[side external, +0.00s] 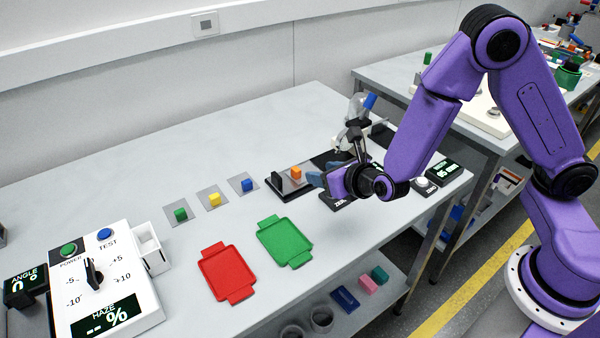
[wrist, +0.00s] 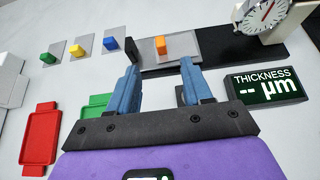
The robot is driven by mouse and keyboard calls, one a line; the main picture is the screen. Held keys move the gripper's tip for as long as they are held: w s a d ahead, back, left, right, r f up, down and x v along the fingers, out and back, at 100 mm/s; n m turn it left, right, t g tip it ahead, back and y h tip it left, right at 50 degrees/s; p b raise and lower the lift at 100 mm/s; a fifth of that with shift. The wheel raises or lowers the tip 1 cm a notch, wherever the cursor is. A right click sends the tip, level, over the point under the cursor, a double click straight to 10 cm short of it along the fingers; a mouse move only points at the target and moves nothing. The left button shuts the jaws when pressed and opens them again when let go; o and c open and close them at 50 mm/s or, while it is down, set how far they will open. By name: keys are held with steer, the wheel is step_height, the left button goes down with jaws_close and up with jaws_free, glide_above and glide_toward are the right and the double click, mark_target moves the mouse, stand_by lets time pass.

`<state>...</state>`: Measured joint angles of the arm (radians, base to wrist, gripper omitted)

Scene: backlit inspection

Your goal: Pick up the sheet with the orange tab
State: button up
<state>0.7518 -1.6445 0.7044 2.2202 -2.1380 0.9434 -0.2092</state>
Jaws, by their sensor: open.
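The sheet with the orange tab (side external: 296,173) is a small grey, see-through sheet with an upright orange block on it. It lies at the left end of a black base, beside a small black upright piece. In the wrist view the orange tab (wrist: 161,45) stands ahead of my gripper (wrist: 160,68), between the lines of its two blue fingers. My gripper (side external: 316,179) is open and empty, a little to the right of the orange tab in the side view. The fingers are apart from the tab. Part of the black base is hidden behind my gripper.
Sheets with green (side external: 181,214), yellow (side external: 214,199) and blue (side external: 247,185) tabs lie in a row to the left. A red tray (side external: 228,274) and a green tray (side external: 285,242) lie in front. A dial gauge (wrist: 266,16) and thickness display (wrist: 266,87) stand right.

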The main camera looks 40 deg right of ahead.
mark_target(297, 169)
steer(key=x, duration=0.6)
steer(key=shift+w+f, duration=0.15)
steer(key=shift+w, duration=0.15)
steer(key=shift+x, duration=2.55)
steer(key=shift+s+f, duration=0.1)
steer(key=shift+f, duration=0.05)
steer(key=shift+c, duration=0.4)
jaws_close()
